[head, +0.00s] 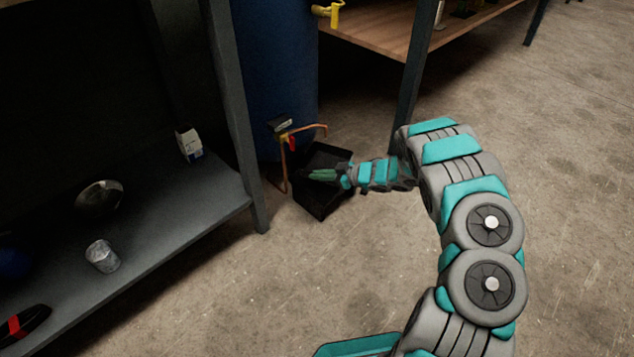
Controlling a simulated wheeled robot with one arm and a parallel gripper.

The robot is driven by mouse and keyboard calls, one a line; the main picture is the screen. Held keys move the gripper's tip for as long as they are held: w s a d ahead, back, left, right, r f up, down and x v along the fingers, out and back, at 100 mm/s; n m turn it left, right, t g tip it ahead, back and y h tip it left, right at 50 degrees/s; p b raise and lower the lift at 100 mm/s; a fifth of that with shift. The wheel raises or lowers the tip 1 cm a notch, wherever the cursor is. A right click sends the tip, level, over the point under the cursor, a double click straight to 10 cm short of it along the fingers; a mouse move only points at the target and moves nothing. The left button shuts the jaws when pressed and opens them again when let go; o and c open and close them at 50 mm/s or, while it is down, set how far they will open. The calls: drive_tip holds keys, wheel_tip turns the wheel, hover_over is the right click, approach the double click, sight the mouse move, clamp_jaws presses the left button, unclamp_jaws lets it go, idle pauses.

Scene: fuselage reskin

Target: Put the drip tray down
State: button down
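I cannot tell whether the tray touches the floor.
A blue drum (275,75) stands behind the tray, with a copper pipe (284,165) beside it. A grey shelf (150,245) at left holds a carton (189,144), a metal bowl (100,199) and a can (102,256). A wooden table (380,28) stands behind. Floor at right is clear.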

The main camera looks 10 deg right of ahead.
sight(317, 189)
drive_tip(key=f, duration=0.3)
drive_tip(key=shift+w+a+f+b, duration=0.15)
drive_tip(key=shift+a+f+b, duration=0.15)
drive_tip(key=shift+f+b, duration=0.1)
drive_tip(key=shift+r, duration=0.1)
drive_tip(key=c, duration=1)
unclamp_jaws()
drive_tip(key=shift+c, duration=0.2)
